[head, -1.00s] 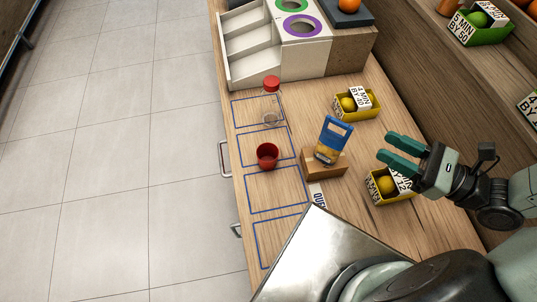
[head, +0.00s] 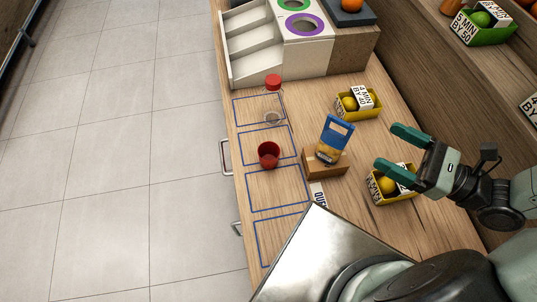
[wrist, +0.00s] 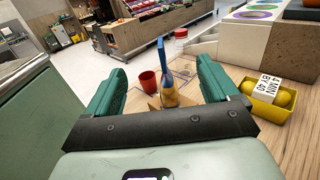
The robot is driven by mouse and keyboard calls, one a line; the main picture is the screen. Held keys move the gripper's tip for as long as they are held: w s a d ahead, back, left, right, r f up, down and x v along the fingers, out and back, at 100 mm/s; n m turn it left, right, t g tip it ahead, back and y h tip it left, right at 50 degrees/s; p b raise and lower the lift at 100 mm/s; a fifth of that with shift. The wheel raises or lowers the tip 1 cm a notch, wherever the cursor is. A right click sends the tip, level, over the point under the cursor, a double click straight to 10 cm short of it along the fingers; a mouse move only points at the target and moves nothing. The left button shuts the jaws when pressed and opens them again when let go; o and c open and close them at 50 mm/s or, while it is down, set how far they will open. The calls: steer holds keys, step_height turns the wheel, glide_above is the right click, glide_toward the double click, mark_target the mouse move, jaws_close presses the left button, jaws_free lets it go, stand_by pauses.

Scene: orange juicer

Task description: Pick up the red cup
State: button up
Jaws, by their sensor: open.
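In the wrist view my gripper (wrist: 160,90) frames the cup and the pack from afar.
A blue-topped pack (head: 332,140) on a wooden block (head: 325,168) stands between the cup and my gripper. A red-capped bottle (head: 273,98) stands behind the cup. Yellow fruit boxes (head: 358,102) are at the right. A metal plate (head: 325,250) is in front.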

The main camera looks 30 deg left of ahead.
steer(key=s+a+f+n+g+h, duration=0.3)
steer(key=s+a+n+g+h, duration=0.25)
steer(key=n, duration=0.45)
steer(key=s+a+f+n+g+h, duration=0.2)
steer(key=s+a+f+n+h, duration=0.15)
steer(key=s+n+h, duration=0.4)
steer(key=w+a+n+t+y, duration=0.2)
steer(key=a+n, duration=0.2)
steer(key=n, duration=0.2)
steer(key=w+a+n+t+y, duration=0.2)
steer(key=a+n+t+y, duration=0.1)
steer(key=n, duration=0.3)
steer(key=w+a+n+t+y, duration=0.2)
steer(key=a+n, duration=0.4)
steer(key=shift+f+n+t, duration=0.25)
steer(key=shift+f, duration=0.15)
glide_toward(261, 150)
steer(key=x, duration=0.4)
steer(key=shift+f, duration=0.1)
steer(key=x, duration=0.5)
